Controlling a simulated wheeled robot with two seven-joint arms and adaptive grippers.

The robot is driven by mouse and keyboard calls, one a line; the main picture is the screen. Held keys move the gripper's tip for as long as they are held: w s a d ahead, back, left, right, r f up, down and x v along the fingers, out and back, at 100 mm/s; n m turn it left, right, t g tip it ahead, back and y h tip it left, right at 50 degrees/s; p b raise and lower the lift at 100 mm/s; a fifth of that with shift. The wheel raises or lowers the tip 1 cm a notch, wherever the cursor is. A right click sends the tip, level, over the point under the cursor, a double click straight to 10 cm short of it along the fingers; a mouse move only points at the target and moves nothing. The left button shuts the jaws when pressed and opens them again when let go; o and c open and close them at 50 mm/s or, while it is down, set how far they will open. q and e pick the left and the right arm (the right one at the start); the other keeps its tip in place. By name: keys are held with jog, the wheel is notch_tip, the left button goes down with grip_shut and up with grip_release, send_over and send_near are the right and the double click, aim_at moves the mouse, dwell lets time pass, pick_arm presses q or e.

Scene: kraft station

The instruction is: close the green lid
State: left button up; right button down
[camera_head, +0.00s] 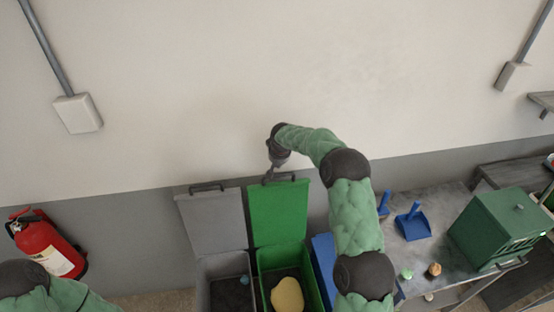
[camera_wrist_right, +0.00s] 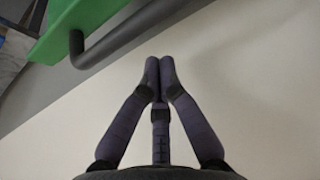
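The green lid (camera_head: 278,212) stands open, raised upright against the wall behind its green bin (camera_head: 262,290). A dark bar handle (camera_head: 284,177) runs along its top edge; the handle also shows in the right wrist view (camera_wrist_right: 130,32), with part of the green lid (camera_wrist_right: 82,18). My right gripper (camera_head: 268,172) is at the top of the lid, close to the left end of the handle. In the right wrist view my right gripper (camera_wrist_right: 158,66) has its fingertips together with nothing between them, apart from the handle. My left gripper is out of view; only part of that arm shows at lower left.
A grey bin (camera_head: 205,290) with its grey lid (camera_head: 212,222) open stands left of the green one. A blue bin (camera_head: 325,262) is partly hidden by my right arm. A fire extinguisher (camera_head: 45,245) is at left. A table with a green box (camera_head: 498,228) and blue dustpan (camera_head: 413,222) is at right.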

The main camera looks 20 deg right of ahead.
jog(key=shift+s+a, duration=0.25)
jog(key=shift+s, duration=0.75)
